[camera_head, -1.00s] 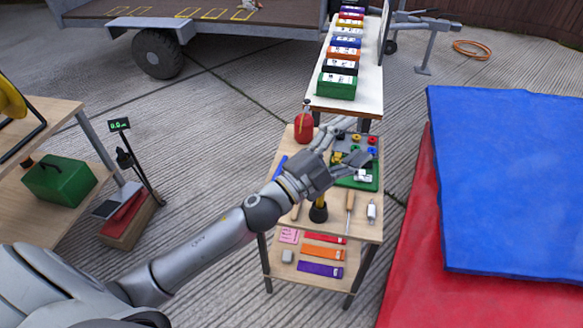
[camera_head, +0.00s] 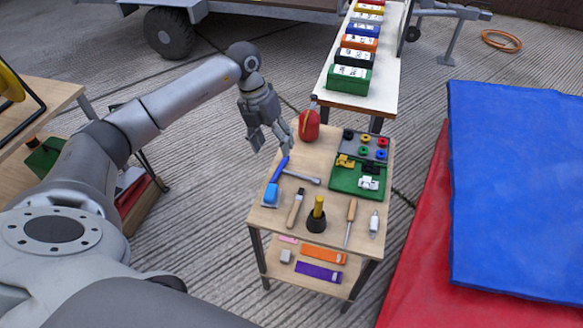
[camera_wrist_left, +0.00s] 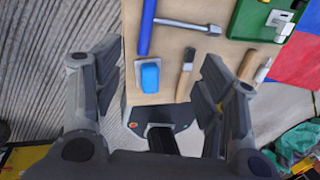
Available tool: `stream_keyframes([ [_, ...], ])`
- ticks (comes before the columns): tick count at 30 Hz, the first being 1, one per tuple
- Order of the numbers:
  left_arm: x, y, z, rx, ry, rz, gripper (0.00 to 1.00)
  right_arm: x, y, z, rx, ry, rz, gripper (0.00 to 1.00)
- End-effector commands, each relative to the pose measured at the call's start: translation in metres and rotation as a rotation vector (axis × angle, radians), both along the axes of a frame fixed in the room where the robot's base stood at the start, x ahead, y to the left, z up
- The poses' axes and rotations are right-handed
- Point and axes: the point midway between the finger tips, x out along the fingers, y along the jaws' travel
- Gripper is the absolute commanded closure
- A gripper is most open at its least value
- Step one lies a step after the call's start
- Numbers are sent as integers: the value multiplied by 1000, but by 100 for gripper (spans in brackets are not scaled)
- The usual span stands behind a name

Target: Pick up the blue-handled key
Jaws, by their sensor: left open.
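The blue-handled key (camera_head: 280,168) is T-shaped, with a blue crossbar and a silver shaft (camera_head: 302,178) pointing right. It lies at the left edge of the small wooden table (camera_head: 333,212). In the left wrist view the key (camera_wrist_left: 147,30) is at top centre, its shaft level. My left gripper (camera_head: 271,143) hangs fingers down above the table's left edge, just behind the blue bar in the head view. It is open and empty, apart from the key. In the left wrist view its fingers (camera_wrist_left: 158,65) stand wide apart. My right gripper is not in view.
Near the key lie a blue-topped tool (camera_head: 271,194), a brush (camera_head: 296,207), a yellow-handled tool in a black holder (camera_head: 317,219) and a screwdriver (camera_head: 350,222). A red extinguisher-like bottle (camera_head: 309,126) and a green tray (camera_head: 358,181) stand behind. Blue mat (camera_head: 515,190) at right.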

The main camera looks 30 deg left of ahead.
Motion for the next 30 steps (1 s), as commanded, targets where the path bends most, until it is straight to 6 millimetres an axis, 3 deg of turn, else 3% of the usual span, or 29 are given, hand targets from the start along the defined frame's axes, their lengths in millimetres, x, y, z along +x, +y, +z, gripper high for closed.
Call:
stream_keyframes([
  [4, -2, 7, -9, 29, 19, 9, 35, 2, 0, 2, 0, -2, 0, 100],
  [12, -2, -2, -49, 25, 18, 8, 35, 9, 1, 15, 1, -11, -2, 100],
  [19, -2, -7, -66, 24, 17, 7, 35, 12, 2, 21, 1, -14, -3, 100],
  [27, -3, -16, -103, 23, 16, 7, 35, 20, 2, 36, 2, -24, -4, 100],
  [30, -3, -17, -105, 23, 14, 7, 35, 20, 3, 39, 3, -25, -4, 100],
])
